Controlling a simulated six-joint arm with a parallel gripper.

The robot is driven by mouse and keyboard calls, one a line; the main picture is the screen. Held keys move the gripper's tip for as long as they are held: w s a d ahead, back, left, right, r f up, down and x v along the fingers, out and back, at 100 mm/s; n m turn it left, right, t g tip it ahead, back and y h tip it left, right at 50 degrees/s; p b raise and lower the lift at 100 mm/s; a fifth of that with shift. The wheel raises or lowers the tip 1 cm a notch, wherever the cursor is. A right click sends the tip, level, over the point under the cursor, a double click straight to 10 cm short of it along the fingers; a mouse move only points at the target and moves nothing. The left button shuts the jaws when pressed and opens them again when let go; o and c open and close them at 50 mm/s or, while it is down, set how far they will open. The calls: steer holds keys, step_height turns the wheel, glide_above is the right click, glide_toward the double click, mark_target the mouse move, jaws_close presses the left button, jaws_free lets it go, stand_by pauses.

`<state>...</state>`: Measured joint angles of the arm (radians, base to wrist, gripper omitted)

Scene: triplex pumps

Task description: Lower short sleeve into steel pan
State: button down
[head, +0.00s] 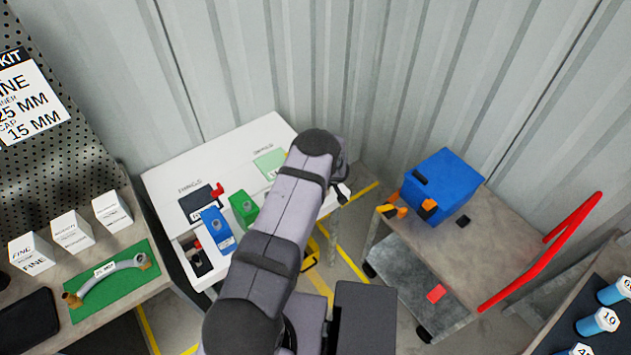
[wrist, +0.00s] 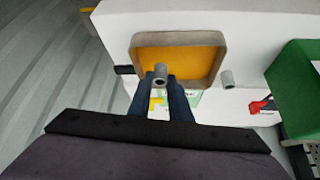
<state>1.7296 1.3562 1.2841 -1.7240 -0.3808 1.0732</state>
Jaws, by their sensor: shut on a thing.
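A small grey sleeve (wrist: 160,76) is held between the dark fingertips of my gripper (wrist: 161,82) in the wrist view, its open round end showing. The steel pan (wrist: 222,60), a square tray with a grey-brown rim and an orange-yellow floor, lies just beyond the fingertips. The sleeve overlaps the pan's near rim and floor in the picture; its height above the pan cannot be told. A second grey sleeve (wrist: 227,79) stands outside the pan, to its right. In the head view my arm hides the pan, the held sleeve and the fingertips.
The white bench (head: 160,178) carries a blue block (head: 217,230), a green block (head: 244,208), which also shows in the wrist view (wrist: 295,95), and a red part (head: 217,190). A grey cart (head: 460,225) with a blue box (head: 442,188) stands to the right.

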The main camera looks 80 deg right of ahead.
steer(key=shift+f+b, duration=2.2)
steer(key=shift+f, duration=0.3)
stand_by(1.8)
steer(key=c, duration=1.5)
jaws_free()
steer(key=shift+c, duration=0.2)
steer(key=b+v, duration=0.1)
steer(key=v, duration=0.6)
steer(key=shift+b, duration=0.3)
steer(key=shift+a+r, duration=0.1)
steer(key=shift+r, duration=0.05)
